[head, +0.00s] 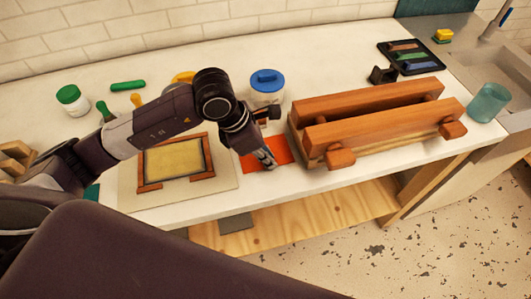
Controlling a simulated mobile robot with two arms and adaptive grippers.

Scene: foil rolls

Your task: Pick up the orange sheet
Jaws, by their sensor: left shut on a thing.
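The orange sheet (281,152) lies on the white counter, between a framed yellow panel and a wooden press. My left gripper (267,159) reaches down over the sheet from the left. Its fingers are shut on the sheet near its front part. The gripper and wrist hide part of the sheet, and I cannot tell whether any of it is lifted off the counter. My right gripper is not in view.
The wooden press (370,120) stands close to the right of the sheet. The framed yellow panel (149,187) lies to the left on a pale board. A blue-lidded jar (267,92) stands behind. The counter's front edge is near, with a wooden shelf (310,218) below.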

